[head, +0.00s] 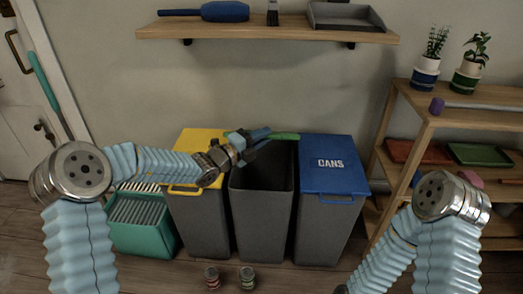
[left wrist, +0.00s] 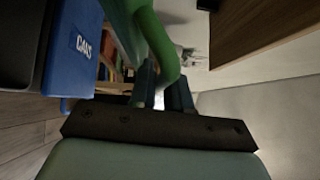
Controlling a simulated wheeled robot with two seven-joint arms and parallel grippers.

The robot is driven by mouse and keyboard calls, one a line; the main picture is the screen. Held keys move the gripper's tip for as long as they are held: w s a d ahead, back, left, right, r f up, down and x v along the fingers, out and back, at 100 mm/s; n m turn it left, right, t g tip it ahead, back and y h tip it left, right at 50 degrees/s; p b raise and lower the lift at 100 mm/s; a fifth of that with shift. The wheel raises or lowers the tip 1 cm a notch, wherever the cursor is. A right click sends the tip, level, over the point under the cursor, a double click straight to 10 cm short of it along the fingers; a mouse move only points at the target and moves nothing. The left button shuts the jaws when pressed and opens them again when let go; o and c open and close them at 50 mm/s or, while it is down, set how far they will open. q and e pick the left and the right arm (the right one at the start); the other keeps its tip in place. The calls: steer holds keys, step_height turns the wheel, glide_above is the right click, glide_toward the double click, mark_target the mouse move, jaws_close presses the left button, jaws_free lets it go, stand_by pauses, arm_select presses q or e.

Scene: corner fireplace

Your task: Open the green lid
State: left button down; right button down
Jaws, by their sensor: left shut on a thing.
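The green lid (head: 285,136) belongs to the middle grey bin (head: 262,215). In the head view it shows as a thin green strip at the bin's back rim, raised, and the dark inside of the bin is exposed. My left gripper (head: 254,137) is at the lid, above the bin's back left part, and hides some of it. In the left wrist view its fingers (left wrist: 162,90) are shut on the lid's curved green handle (left wrist: 160,45). My right arm shows at the lower right of the head view, but its gripper is out of the picture.
A yellow-lidded bin (head: 200,213) stands left of the middle bin, and a blue-lidded CANS bin (head: 331,180) stands right. A teal crate (head: 143,236) is farther left. Two cans (head: 247,279) stand on the floor in front. A wall shelf (head: 265,31) hangs above; shelving (head: 425,125) is right.

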arm_select(q)
steer(key=shift+w+r, duration=0.65)
steer(key=shift+r, duration=0.3)
steer(key=c, duration=1.2)
jaws_free()
steer(key=shift+s+a+f, duration=0.1)
steer(key=shift+a, duration=0.05)
steer(key=b+v, duration=0.1)
steer(key=v, duration=1.2)
steer(key=shift+s+a, duration=0.2)
steer(key=shift+s, duration=0.05)
